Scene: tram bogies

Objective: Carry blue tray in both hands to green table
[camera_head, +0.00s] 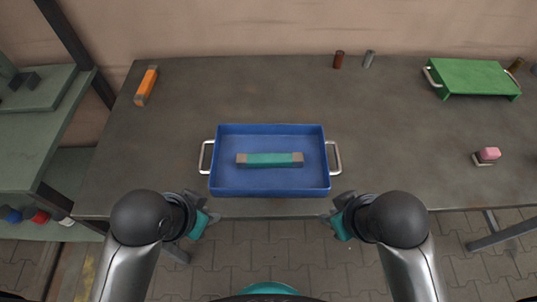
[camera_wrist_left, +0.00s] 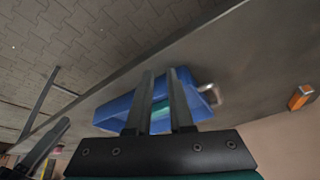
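The blue tray (camera_head: 218,165) lies flat on the dark grey table, near its front edge. A teal bar with grey ends (camera_head: 270,160) lies inside it. The tray has a silver handle on its left (camera_head: 204,157) and right (camera_head: 337,157) sides. My left gripper (camera_head: 212,210) is open and empty, in front of the tray's left side. My right gripper (camera_head: 330,210) looks open and empty in front of its right side. Neither touches a handle. The tray also shows beyond the open fingers in the left wrist view (camera_wrist_left: 112,112). A greyish-green table (camera_head: 40,140) stands at the left edge.
The dark grey table (camera_head: 400,140) carries an orange block (camera_head: 147,86), two small cylinders (camera_head: 339,60) at the back, a green handled tray (camera_head: 472,77) and a pink-topped block (camera_head: 488,155). Blue and red items (camera_head: 40,217) sit low on the left. Table around the blue tray is clear.

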